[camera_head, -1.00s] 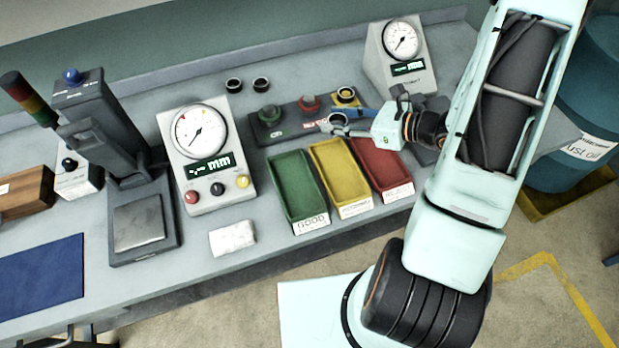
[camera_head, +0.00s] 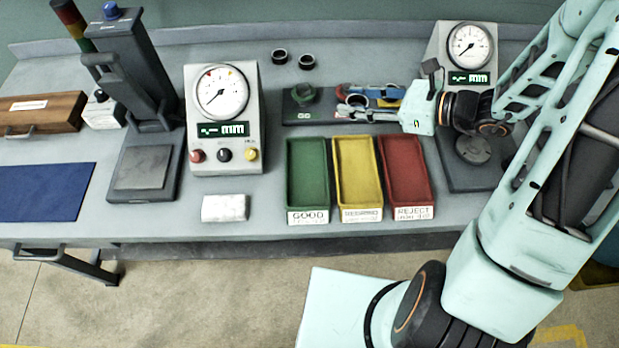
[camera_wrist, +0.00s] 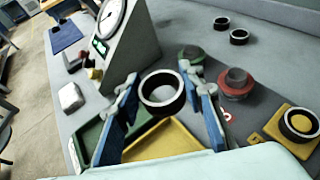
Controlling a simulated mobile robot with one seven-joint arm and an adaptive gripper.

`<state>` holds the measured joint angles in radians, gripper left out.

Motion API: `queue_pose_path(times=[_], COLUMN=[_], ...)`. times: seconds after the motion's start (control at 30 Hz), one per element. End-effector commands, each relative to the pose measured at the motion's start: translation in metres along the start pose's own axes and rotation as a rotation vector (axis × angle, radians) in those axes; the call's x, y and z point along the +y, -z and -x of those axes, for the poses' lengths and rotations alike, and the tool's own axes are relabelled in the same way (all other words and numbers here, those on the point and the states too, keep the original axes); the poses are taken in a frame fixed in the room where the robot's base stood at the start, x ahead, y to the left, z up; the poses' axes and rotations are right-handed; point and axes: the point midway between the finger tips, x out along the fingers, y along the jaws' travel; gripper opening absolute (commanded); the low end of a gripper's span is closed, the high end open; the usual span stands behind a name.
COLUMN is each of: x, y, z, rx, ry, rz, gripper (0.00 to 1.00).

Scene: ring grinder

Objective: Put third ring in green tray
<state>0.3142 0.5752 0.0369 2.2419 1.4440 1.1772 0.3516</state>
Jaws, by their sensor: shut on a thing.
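My gripper (camera_head: 347,102) is shut on a dark ring with a bright rim (camera_wrist: 162,92), held between its two blue fingers with grey tips. In the head view it is just behind the trays, in front of the post board. The green tray (camera_head: 308,172), labelled GOOD, looks empty and lies to the left and nearer the front; it also shows in the wrist view (camera_wrist: 88,138), partly behind a finger. In the wrist view the ring hangs above the bench beyond the yellow tray (camera_wrist: 165,140).
The yellow tray (camera_head: 357,170) and red tray (camera_head: 406,170) stand right of the green one. Two dark rings (camera_head: 280,56) lie behind. Another ring (camera_wrist: 300,123) sits on the yellow station. A gauge (camera_head: 222,105) stands left, another (camera_head: 470,50) right. A green post (camera_head: 303,94) stands behind the green tray.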

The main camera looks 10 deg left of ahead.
Motion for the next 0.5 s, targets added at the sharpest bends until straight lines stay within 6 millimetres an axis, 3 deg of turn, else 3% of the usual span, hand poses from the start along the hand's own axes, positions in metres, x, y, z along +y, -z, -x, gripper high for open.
queue_pose_path(times=[0.03, 0.2, 0.4, 0.5], x=[0.022, 0.105, 0.187, 0.209], y=[-0.003, -0.031, -0.045, -0.048], z=[-0.027, -0.085, -0.115, -0.12], rx=[-0.002, 0.0, 0.001, 0.0], ry=[-0.072, -0.306, -0.505, -0.556], rz=[0.038, 0.133, 0.209, 0.228], gripper=[0.05, 0.05, 0.05, 0.05])
